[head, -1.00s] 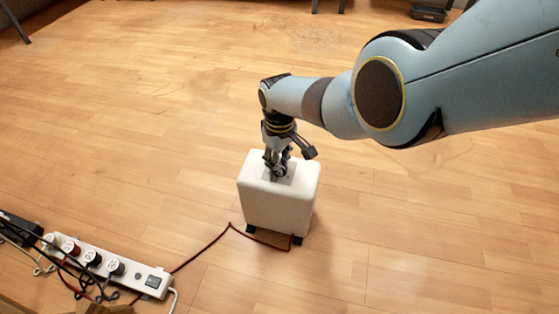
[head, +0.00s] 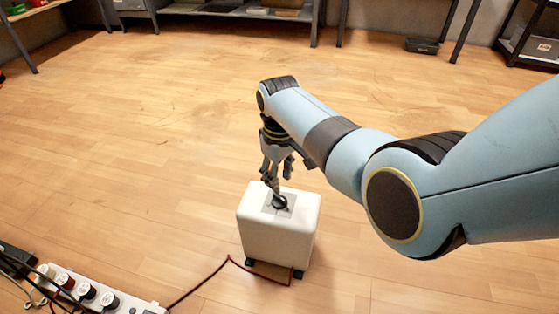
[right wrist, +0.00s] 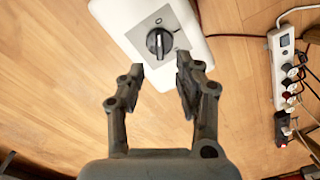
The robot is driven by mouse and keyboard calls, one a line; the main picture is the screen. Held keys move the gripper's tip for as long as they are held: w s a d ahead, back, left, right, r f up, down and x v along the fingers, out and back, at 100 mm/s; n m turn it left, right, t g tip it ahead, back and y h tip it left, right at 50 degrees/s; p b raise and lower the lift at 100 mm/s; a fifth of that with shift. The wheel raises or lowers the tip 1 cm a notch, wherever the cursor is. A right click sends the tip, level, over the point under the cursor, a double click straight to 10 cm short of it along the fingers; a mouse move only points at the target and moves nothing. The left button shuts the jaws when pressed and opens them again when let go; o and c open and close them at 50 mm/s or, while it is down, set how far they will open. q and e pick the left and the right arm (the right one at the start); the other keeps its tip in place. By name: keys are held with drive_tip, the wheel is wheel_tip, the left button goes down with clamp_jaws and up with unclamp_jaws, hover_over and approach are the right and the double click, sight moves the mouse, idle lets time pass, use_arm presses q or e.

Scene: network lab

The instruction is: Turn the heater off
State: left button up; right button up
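The white heater (head: 275,235) stands upright on the floor in the middle of the head view. On its top a black round knob (head: 280,202) sits on a grey plate. The right wrist view shows the knob (right wrist: 160,42) just past my fingertips, with a pale line on its grip; the plate's small marks are too small to read. My right gripper (head: 279,178) is above the heater, its fingers pointing down near the knob. In the right wrist view the right gripper (right wrist: 160,68) is open and empty, apart from the knob. My left gripper is out of view.
A white power strip (right wrist: 283,68) with several plugs lies on the floor near the heater. A dark red cord (head: 200,284) runs between them. Shelves (head: 235,12) stand along the far wall. The wooden floor around the heater is mostly clear.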

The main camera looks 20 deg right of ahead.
wheel_tip(320, 180, up, 5)
drive_tip(key=shift+f, duration=0.1)
idle(0.5)
